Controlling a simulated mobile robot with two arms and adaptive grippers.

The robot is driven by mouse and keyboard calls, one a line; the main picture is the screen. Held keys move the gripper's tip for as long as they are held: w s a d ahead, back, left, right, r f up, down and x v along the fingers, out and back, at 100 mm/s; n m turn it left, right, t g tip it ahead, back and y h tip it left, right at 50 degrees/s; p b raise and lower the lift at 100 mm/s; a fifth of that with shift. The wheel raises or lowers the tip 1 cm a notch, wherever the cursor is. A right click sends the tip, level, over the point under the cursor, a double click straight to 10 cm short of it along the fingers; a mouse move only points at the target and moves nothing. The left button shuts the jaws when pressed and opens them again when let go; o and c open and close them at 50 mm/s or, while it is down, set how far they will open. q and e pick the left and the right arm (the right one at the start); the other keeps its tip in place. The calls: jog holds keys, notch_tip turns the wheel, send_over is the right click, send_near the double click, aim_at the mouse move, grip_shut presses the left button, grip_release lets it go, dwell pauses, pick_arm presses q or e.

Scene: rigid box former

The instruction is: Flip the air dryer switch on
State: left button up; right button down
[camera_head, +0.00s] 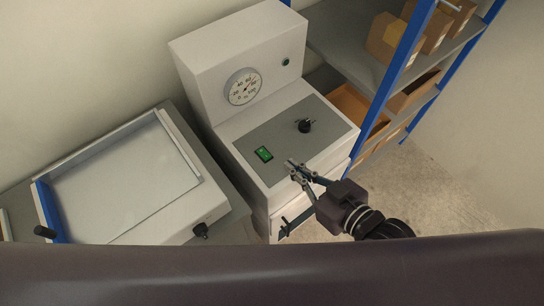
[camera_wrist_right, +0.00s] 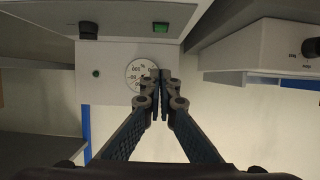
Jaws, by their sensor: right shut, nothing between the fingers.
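The air dryer is a light grey cabinet (camera_head: 240,45) with a darker sloping panel in its front. A small green rocker switch (camera_head: 264,153) sits on the left part of that panel. It also shows in the right wrist view (camera_wrist_right: 160,27), at the top centre. I cannot tell which way the rocker is tilted. My right gripper (camera_head: 292,166) is shut and empty by the panel's front edge, to the right of the switch and apart from it in the picture. Its closed fingertips (camera_wrist_right: 155,78) overlap the gauge in the right wrist view. My left gripper is not in view.
A black knob (camera_head: 304,125) stands on the panel right of the switch. A dial gauge (camera_head: 243,86) and small green light (camera_head: 286,62) are on the upright face. A flat-topped machine (camera_head: 115,185) stands left; a blue-post shelf (camera_head: 395,65) with boxes stands right.

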jog(key=p, duration=0.2)
send_over(263, 153)
jog(key=s+d, duration=0.2)
jog(key=s, duration=0.1)
notch_tip(263, 153, down, 3)
jog(key=shift+w+d+f, duration=0.1)
jog(key=shift+d+f, duration=0.05)
jog(key=shift+f, duration=0.05)
notch_tip(263, 153, down, 3)
jog(key=shift+r, duration=0.1)
jog(key=shift+s+d+f, duration=0.1)
jog(key=shift+s+f, duration=0.1)
jog(key=shift+f, duration=0.55)
jog(key=shift+f, duration=0.1)
jog(key=shift+s+d+f, duration=0.1)
jog(key=shift+f, duration=0.35)
jog(key=shift+r, duration=0.2)
